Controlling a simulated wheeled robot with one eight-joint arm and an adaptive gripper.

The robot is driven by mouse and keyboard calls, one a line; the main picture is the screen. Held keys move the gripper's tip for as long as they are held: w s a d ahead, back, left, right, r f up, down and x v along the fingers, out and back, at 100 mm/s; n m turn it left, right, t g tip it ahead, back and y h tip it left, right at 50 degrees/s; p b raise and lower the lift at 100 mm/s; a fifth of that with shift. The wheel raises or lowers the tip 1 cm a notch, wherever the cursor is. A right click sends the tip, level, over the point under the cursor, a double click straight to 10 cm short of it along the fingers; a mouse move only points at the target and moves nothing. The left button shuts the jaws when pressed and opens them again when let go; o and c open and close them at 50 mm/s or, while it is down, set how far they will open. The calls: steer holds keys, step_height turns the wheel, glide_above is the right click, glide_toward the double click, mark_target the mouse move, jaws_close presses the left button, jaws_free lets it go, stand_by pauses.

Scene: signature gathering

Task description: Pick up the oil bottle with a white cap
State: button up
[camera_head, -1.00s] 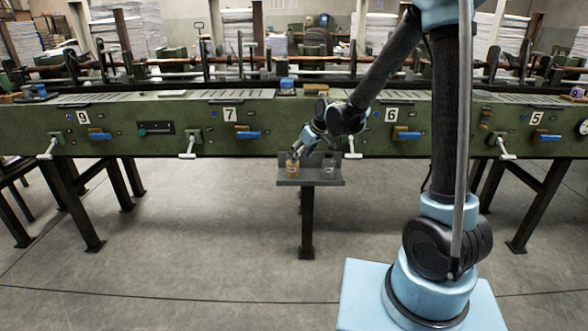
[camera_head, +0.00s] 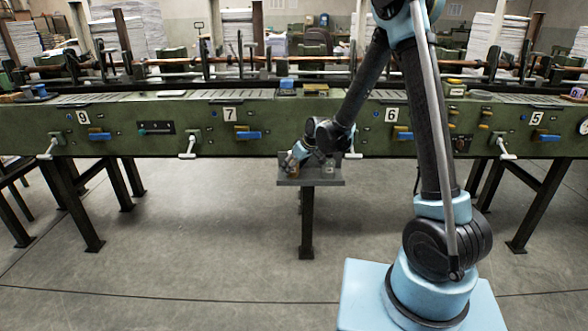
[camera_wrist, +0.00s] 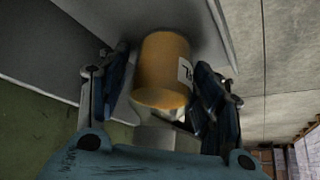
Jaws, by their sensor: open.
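The oil bottle (camera_wrist: 165,75) is amber, with a white label on its side, and stands on a small grey shelf. In the wrist view it lies between the two dark blue fingers, its pale cap (camera_wrist: 158,116) towards my palm. My gripper (camera_head: 293,161) is open around the bottle, with a finger on either side. I cannot tell whether either finger touches it. In the head view my gripper and wrist hide most of the bottle.
The grey shelf (camera_head: 335,182) is small, on a single post. The long green machine (camera_head: 330,110) with levers and numbered plates stands behind it. The concrete floor in front is clear.

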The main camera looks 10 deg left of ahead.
steer(key=shift+a+f, duration=0.15)
steer(key=shift+f, duration=0.15)
steer(key=c, duration=0.9)
steer(key=shift+o, duration=0.2)
steer(key=shift+r, duration=0.1)
